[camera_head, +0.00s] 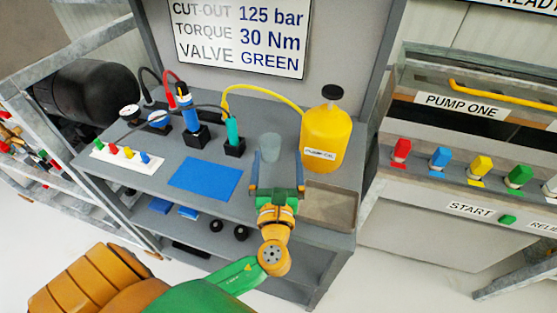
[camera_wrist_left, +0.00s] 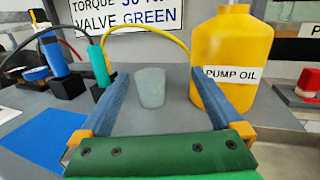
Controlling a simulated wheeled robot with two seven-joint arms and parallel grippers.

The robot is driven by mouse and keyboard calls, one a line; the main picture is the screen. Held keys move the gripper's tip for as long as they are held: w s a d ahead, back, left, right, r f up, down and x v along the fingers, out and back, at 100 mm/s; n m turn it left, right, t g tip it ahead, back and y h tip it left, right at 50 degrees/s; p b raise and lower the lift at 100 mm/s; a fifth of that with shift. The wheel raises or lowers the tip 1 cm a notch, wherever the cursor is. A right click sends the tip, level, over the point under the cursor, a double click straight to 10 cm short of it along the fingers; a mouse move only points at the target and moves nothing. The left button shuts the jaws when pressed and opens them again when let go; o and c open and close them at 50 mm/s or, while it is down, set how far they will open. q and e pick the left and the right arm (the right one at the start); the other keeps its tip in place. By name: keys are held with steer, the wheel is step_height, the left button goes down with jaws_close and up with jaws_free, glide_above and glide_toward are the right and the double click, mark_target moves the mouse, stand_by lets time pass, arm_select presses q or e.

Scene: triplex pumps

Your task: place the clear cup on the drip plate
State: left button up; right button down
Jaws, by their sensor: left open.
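The clear cup (camera_head: 270,147) stands upright on the grey bench, left of the yellow oil jug. It also shows in the left wrist view (camera_wrist_left: 150,87), beyond and between my fingers. My left gripper (camera_head: 277,170) is open, its two blue fingers pointing toward the cup, one to each side; nothing is held. Whether the fingers reach alongside the cup is hard to tell. A shallow grey-brown metal plate (camera_head: 331,208) at the bench's right front corner looks like the drip plate; it appears empty. My right gripper is not in view.
The yellow pump oil jug (camera_head: 325,136) stands close to the right finger. A blue mat (camera_head: 205,178) lies bare to the left. Tools in black holders (camera_head: 197,136) stand farther left. A yellow hose (camera_head: 262,92) arches behind.

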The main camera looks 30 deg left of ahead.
mark_target(270, 150)
arm_select(q)
steer(key=shift+w+a+f+n+g+y, duration=0.2)
steer(key=shift+a+f+n+g+y, duration=0.15)
steer(key=shift+a+f, duration=0.25)
steer(key=shift+w+a+f+n+g+y, duration=0.15)
steer(key=shift+a+f+g+y, duration=0.1)
steer(key=shift+a+f+g, duration=0.3)
steer(key=x, duration=0.5)
steer(key=shift+w+f, duration=0.15)
steer(key=shift+f, duration=0.05)
steer(key=shift+w+f, duration=0.1)
steer(key=shift+w, duration=0.2)
steer(key=shift+c, duration=0.2)
